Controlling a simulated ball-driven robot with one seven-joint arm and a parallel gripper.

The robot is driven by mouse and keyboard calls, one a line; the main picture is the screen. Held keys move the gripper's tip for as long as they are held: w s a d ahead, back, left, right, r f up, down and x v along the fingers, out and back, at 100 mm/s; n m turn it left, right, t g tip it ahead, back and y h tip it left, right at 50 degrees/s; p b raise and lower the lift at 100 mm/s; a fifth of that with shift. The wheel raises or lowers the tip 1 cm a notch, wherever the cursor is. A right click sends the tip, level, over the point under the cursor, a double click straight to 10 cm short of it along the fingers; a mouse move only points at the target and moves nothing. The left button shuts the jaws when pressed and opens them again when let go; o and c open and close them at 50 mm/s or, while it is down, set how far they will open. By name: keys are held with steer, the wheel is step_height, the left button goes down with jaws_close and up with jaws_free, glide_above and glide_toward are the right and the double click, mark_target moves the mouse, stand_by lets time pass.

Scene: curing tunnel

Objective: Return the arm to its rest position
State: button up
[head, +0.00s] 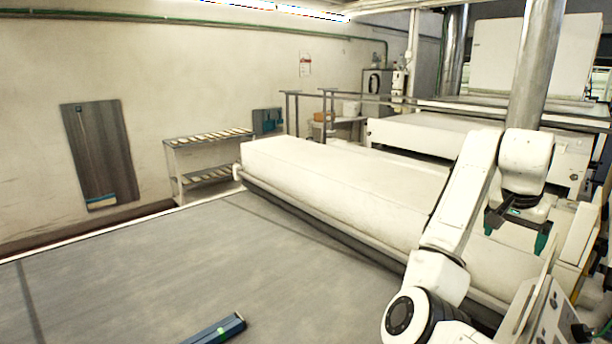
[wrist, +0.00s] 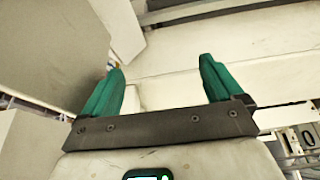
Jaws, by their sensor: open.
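My white arm rises from the lower right of the head view and bends over at the top. My gripper (head: 516,236) hangs from it at the right, in front of the long cream machine housing (head: 350,172). Its two green fingers are apart with nothing between them. In the wrist view my gripper (wrist: 160,85) also shows open and empty, with pale machine panels beyond the fingers. I cannot tell how far the fingers are from the housing.
A wide grey conveyor bed (head: 150,275) fills the lower left, with a dark blue bar (head: 215,331) at its front edge. A control panel (head: 548,312) stands close at the lower right. A shelf rack (head: 208,157) stands by the wall.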

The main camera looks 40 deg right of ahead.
steer(key=w+a+f+n+t, duration=0.1)
steer(key=w+a+f+n, duration=0.25)
steer(key=a+f, duration=0.3)
steer(key=w+a+f+n+t+h, duration=0.1)
steer(key=w+a+f+n, duration=0.1)
steer(key=a+f+n, duration=0.35)
steer(key=w+a+f+n+t, duration=0.2)
steer(key=a+f, duration=0.5)
steer(key=a, duration=0.1)
steer(key=s+a+f+n+y, duration=0.2)
steer(key=s+a+f, duration=0.1)
steer(key=a, duration=0.5)
steer(key=s+a+f+n+y, duration=0.2)
steer(key=a+f, duration=0.1)
steer(key=a, duration=0.4)
steer(key=s+a+f+n+y, duration=0.2)
steer(key=s+a+f+n, duration=0.1)
steer(key=a, duration=0.5)
steer(key=s+d+f+g+b, duration=0.1)
steer(key=s+f+b, duration=0.4)
steer(key=f+b, duration=0.3)
steer(key=s+f+g+b, duration=0.2)
steer(key=s+f+b, duration=0.2)
steer(key=f+b, duration=0.4)
step_height(320, 180, down, 7)
steer(key=shift+s+d+r+m+h, duration=0.2)
steer(key=shift+s+d+m+h, duration=0.1)
steer(key=shift+s+d+m, duration=0.1)
steer(key=shift+c, duration=0.4)
